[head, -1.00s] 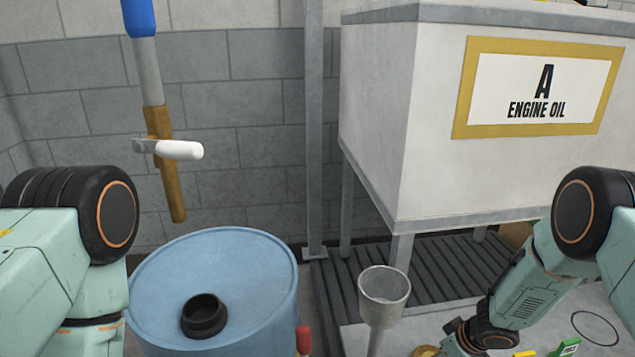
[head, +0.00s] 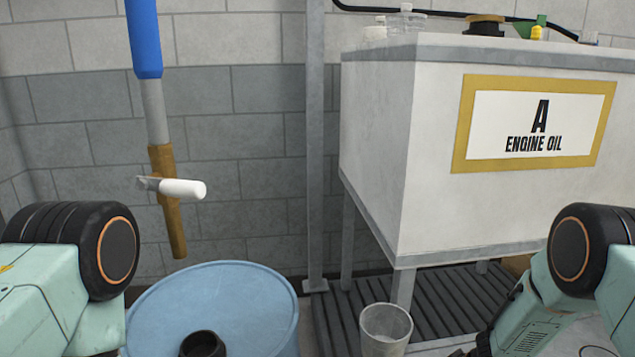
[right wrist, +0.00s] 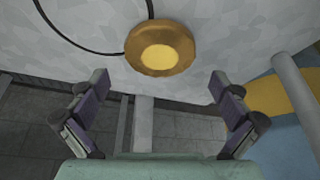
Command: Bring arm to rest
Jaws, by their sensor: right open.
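My right gripper (right wrist: 158,108) shows in the right wrist view with its two fingers spread wide and nothing between them. Ahead of it is a round brass-coloured fitting (right wrist: 160,48) with a yellow centre, on or in front of a pale mottled surface. The gripper is apart from it. In the head view my right arm comes in at the right edge, and its gripper is below the frame. My left arm comes in at the left edge, and its gripper is not visible.
A white tank (head: 372,120) labelled A ENGINE OIL stands on legs over a dark slatted grate (head: 345,325). A blue drum (head: 250,300) with a black opening stands at lower left. A blue-and-brown hanging nozzle (head: 160,165) has a white handle.

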